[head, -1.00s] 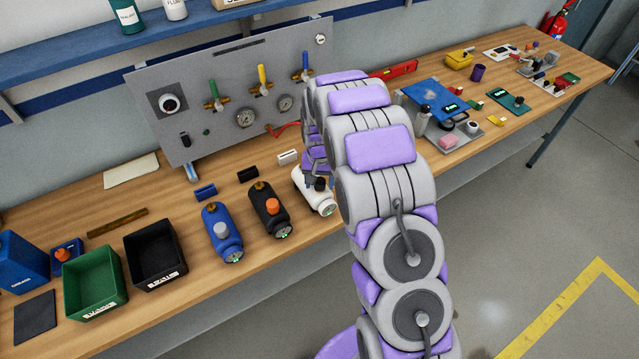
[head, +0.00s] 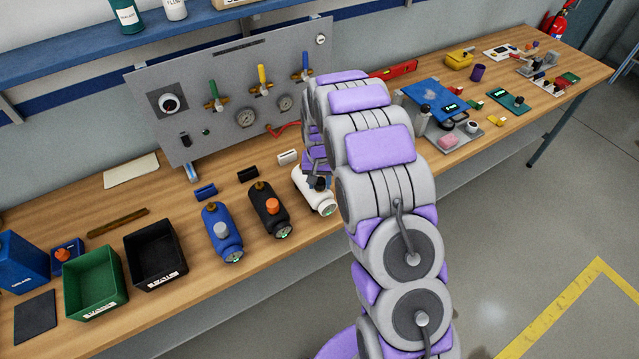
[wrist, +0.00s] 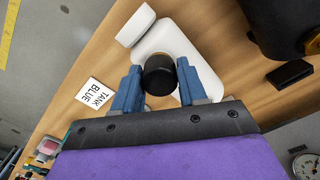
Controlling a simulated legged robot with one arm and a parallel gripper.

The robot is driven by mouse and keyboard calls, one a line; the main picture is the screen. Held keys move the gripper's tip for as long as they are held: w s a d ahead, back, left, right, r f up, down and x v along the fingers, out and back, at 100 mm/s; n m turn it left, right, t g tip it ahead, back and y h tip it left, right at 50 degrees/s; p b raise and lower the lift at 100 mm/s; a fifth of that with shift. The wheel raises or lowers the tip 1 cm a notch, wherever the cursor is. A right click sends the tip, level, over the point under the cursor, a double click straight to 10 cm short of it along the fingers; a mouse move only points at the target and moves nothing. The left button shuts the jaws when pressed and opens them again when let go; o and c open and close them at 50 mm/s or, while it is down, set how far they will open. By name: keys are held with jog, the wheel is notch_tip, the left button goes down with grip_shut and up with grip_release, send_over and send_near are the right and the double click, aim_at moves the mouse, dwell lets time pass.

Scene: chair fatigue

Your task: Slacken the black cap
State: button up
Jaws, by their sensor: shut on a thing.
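The black cap (head: 321,184) sits on top of the white tank (head: 312,203) on the bench, partly hidden by my arm in the head view. In the wrist view the black cap (wrist: 159,74) stands between the two blue fingers of my gripper (wrist: 160,80). The fingers are shut on the cap from both sides. The white tank (wrist: 165,38) shows behind the cap. In the head view my gripper is mostly hidden behind my arm.
A black tank (head: 270,211) with an orange cap and a blue tank (head: 222,232) with a grey cap lie left of the white one. Green (head: 92,283) and black (head: 156,256) bins stand further left. A gauge panel (head: 240,95) rises behind.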

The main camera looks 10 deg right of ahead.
jog(key=shift+n, duration=0.7)
jog(key=shift+n, duration=0.7)
jog(key=shift+n, duration=0.7)
jog(key=o, duration=0.6)
jog(key=shift+c, duration=0.2)
